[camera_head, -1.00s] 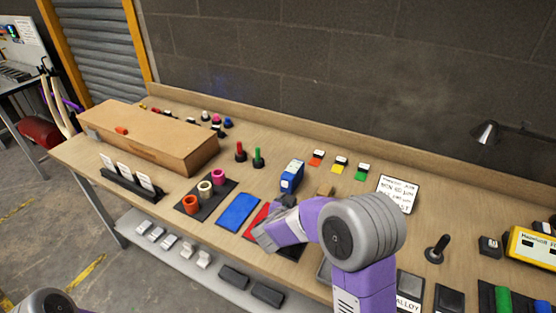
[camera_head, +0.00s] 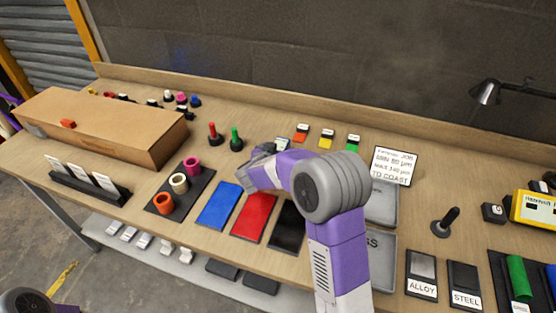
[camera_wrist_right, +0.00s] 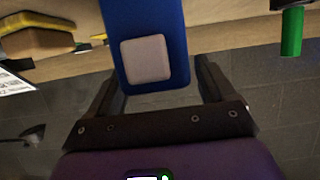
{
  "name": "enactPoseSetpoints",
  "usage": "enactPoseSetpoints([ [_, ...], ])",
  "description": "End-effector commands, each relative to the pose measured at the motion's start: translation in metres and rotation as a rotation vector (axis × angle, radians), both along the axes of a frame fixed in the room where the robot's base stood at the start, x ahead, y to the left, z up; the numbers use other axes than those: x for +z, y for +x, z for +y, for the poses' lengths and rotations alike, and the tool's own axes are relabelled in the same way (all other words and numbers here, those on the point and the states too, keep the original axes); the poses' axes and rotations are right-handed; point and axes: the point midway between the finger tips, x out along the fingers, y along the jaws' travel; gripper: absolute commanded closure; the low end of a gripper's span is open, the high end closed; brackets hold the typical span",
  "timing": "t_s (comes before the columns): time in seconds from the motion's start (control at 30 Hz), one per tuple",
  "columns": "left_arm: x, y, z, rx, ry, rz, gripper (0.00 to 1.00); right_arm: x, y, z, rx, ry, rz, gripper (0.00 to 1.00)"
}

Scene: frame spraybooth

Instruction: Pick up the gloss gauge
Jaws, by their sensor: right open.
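The gloss gauge is a blue box with a pale grey square on one face. In the right wrist view the gauge (camera_wrist_right: 165,18) lies between the two dark fingers of my right gripper (camera_wrist_right: 157,82), with gaps visible on both sides. The right gripper is open. Whether a finger touches the gauge cannot be told. Only part of my left arm shows at the lower left; its gripper is out of view.
Red and green upright pegs (camera_head: 235,140) stand left of the gripper. Blue, red and black panels (camera_head: 253,217) lie in front. Orange, yellow and green tags (camera_head: 326,139) and a printed card (camera_head: 393,165) are to the right. A cardboard box (camera_head: 90,125) sits at the left.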

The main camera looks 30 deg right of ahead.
Motion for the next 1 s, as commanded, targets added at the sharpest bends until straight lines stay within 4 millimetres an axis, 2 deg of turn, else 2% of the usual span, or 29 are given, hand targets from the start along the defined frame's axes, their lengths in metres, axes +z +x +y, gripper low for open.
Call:
enactPoseSetpoints([
  [0.2, 0.000, 0.000, 0.000, 0.000, 0.000, 0.000, 0.57, 0.000, 0.001, -0.001, 0.001, 0.000, 0.000, 0.17],
  [0.23, 0.000, 0.000, 0.000, 0.000, 0.000, 0.000, 0.57, 0.000, 0.001, -0.001, 0.001, 0.000, 0.000, 0.20],
  [0.6, 0.000, 0.000, 0.000, 0.000, 0.000, 0.000, 0.57, 0.000, 0.001, 0.000, 0.000, 0.000, 0.000, 0.77],
  [0.67, 0.000, 0.000, 0.000, 0.000, 0.000, 0.000, 0.57, 0.001, 0.001, -0.001, 0.001, -0.001, -0.002, 0.84],
  [0.87, 0.001, 0.000, 0.000, 0.000, 0.000, 0.000, 0.57, 0.002, 0.001, -0.001, 0.001, -0.001, -0.002, 0.85],
  [1.0, 0.009, 0.000, 0.000, 0.000, 0.000, 0.000, 0.57, 0.016, 0.001, 0.000, 0.001, -0.001, -0.005, 0.85],
])
